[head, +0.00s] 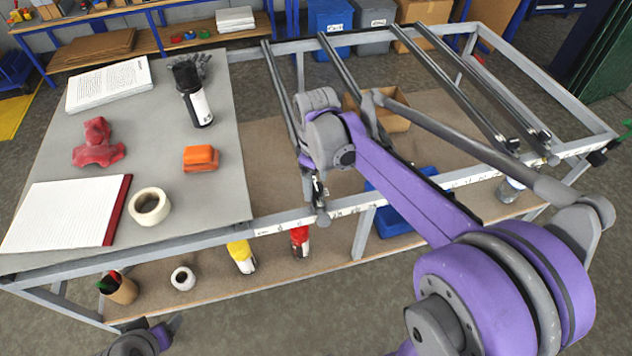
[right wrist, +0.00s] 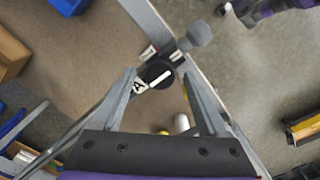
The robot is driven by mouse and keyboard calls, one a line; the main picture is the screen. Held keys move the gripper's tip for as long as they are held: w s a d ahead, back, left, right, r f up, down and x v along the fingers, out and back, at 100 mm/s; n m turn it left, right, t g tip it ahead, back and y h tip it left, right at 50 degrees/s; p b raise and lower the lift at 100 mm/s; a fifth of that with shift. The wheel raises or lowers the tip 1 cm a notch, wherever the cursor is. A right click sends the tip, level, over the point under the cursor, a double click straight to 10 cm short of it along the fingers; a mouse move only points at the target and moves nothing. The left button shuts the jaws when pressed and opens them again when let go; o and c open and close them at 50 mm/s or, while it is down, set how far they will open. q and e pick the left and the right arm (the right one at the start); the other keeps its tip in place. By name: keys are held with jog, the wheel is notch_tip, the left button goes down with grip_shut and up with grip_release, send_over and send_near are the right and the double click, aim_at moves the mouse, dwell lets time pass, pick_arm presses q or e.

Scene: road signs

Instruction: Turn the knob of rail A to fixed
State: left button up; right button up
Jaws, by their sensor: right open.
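The knob of rail A (right wrist: 157,76) is a round black dial with a white pointer bar, seen in the right wrist view. The bar slants toward the upper right. A white tag with the letter A (right wrist: 139,88) lies beside it. Small white labels (right wrist: 148,52) on the frame bar are too small to read. My right gripper (right wrist: 160,82) is open, its fingers on either side of the knob; contact cannot be told.
A grey round-ended piece (right wrist: 195,36) sticks out beside the knob. More rails (head: 465,85) span the frame to the right. The grey tabletop (head: 150,75) on the left holds a notebook (head: 65,212), tape roll (head: 150,206) and orange block (head: 201,158). Part of my left arm shows bottom left.

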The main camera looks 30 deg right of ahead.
jog(key=shift+f, duration=0.15)
grip_shut()
dwell(0.4)
jog(key=shift+m, duration=0.5)
jog(key=m, duration=0.3)
jog(key=shift+m+b, duration=0.35)
jog(key=shift+m, duration=0.05)
jog(key=m, duration=0.4)
jog(key=shift+m, duration=0.3)
jog(key=m, duration=0.4)
jog(key=shift+b, duration=0.4)
jog(key=m, duration=0.4)
jog(key=shift+m, duration=0.5)
